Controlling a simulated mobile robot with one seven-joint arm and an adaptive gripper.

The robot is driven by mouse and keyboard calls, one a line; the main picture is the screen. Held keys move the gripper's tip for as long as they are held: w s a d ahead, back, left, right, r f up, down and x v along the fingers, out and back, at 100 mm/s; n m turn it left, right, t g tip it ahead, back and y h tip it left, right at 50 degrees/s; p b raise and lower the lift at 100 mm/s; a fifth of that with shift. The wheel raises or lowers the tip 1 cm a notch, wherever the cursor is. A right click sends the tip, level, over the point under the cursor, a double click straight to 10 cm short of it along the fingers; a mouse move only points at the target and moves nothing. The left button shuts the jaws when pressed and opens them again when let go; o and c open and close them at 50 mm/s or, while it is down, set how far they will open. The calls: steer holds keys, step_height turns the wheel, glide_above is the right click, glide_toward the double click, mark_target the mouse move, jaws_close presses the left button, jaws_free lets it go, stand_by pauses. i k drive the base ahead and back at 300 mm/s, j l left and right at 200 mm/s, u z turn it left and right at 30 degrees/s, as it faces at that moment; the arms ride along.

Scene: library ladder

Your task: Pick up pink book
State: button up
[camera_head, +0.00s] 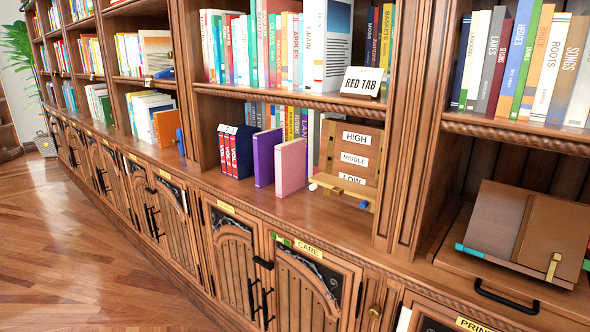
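The pink book (291,167) stands upright on the wide ledge of the bookcase, near the middle of the head view. Its pink cover and part of its spine face me. The purple book (267,158) stands upright just to its left, with a small gap visible between them. My gripper does not show in this view, so its place relative to the pink book cannot be seen.
Red volumes in a dark slipcase (236,152) stand left of the purple book. A wooden board (341,138) labelled HIGH, MIDDLE and LOW stands right of the pink book. A row of books is behind. The ledge front (285,208) is clear. Cabinet doors (235,255) lie below.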

mark_target(289, 156)
steer(key=i+j, duration=0.1)
steer(key=i, duration=0.35)
steer(key=i+j, duration=0.15)
steer(key=i, duration=0.3)
steer(key=i+j+z, duration=0.1)
steer(key=i, duration=0.4)
